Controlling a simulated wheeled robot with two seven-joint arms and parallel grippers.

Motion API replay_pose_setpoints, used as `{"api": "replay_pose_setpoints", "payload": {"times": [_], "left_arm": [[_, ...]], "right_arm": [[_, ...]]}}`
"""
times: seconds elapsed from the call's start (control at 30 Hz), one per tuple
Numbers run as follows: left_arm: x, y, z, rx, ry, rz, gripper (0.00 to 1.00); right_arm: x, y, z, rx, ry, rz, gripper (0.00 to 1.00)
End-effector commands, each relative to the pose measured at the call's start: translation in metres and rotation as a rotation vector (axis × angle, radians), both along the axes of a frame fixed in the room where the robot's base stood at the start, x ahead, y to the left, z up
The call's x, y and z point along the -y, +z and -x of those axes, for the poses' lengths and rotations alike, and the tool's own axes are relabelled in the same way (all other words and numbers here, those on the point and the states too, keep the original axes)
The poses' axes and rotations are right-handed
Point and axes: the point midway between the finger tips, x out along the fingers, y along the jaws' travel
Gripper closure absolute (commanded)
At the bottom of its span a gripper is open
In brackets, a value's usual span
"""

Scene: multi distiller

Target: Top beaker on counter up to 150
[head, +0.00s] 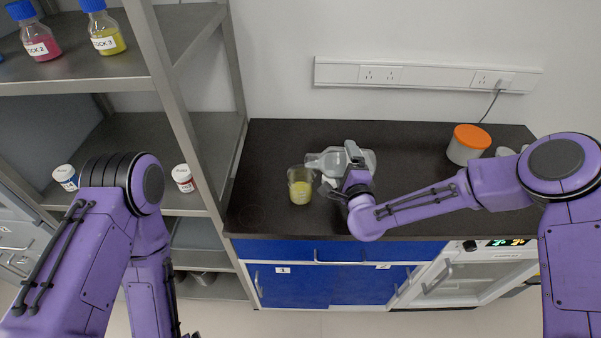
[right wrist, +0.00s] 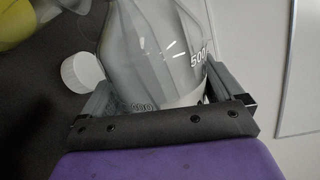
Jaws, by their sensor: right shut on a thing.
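A glass beaker (head: 300,188) with yellow liquid in its lower part stands upright on the dark counter (head: 275,140). Its yellow also shows at the top left of the right wrist view (right wrist: 22,22). My right gripper (head: 353,168) is shut on a clear glass bottle (head: 326,161), tipped nearly level with its mouth to the left, close to the beaker's rim. I cannot tell whether anything flows from it. In the right wrist view, the bottle (right wrist: 155,50) sits between both fingers and bears a 500 mark. My left arm hangs at the left; its gripper is out of view.
A white cap (right wrist: 82,70) lies beside the bottle in the right wrist view. A white tub with an orange lid (head: 467,144) stands at the counter's right. A metal shelf (head: 170,130) with bottles and small jars borders the counter's left. The counter's back middle is clear.

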Motion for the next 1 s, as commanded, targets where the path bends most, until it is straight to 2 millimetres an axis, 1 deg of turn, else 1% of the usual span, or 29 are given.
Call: {"api": "replay_pose_setpoints", "payload": {"times": [0.03,1.0], "left_arm": [[0.0000,0.0008,0.0000,0.000,0.000,0.000,0.00],[0.0001,0.0056,0.0000,0.000,0.000,0.000,0.00]], "right_arm": [[-0.0005,0.0027,-0.0007,0.004,0.000,0.001,0.71],[-0.0019,0.0098,-0.0005,0.013,0.000,0.066,0.71]]}}
